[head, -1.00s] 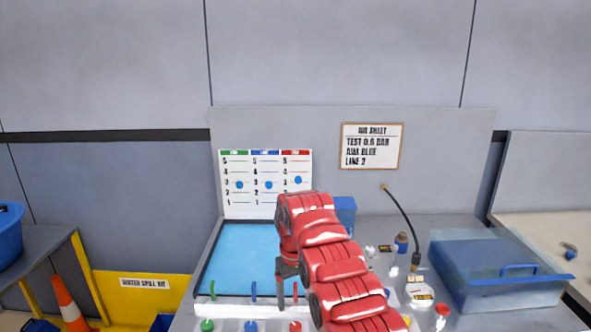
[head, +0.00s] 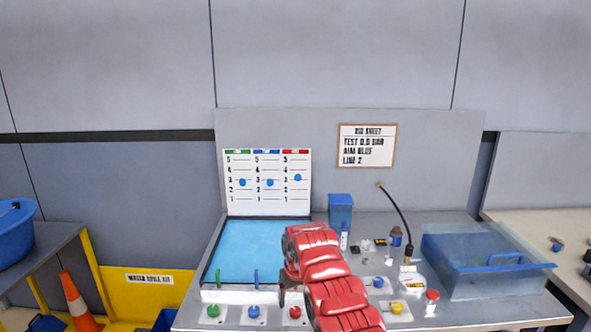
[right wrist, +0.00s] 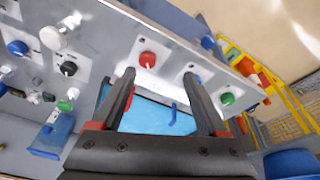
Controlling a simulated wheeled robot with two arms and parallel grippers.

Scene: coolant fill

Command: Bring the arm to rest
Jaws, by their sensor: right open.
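My red right arm (head: 335,290) reaches in from the bottom of the head view, over the front of the bench. Its dark right gripper is mostly hidden behind the arm there. In the right wrist view the right gripper (right wrist: 160,75) has its two dark fingers apart, with nothing seen held between them. A red knob (right wrist: 147,60) and the blue tray surface (right wrist: 155,115) show beyond the fingers. I cannot tell the exact gap between fingertips and panel. My left gripper is in neither view.
Green (head: 213,311), blue (head: 253,311) and red (head: 295,312) knobs line the bench front. A black hose (head: 397,212) hangs from the back panel. An orange cone (head: 77,303) stands at left.

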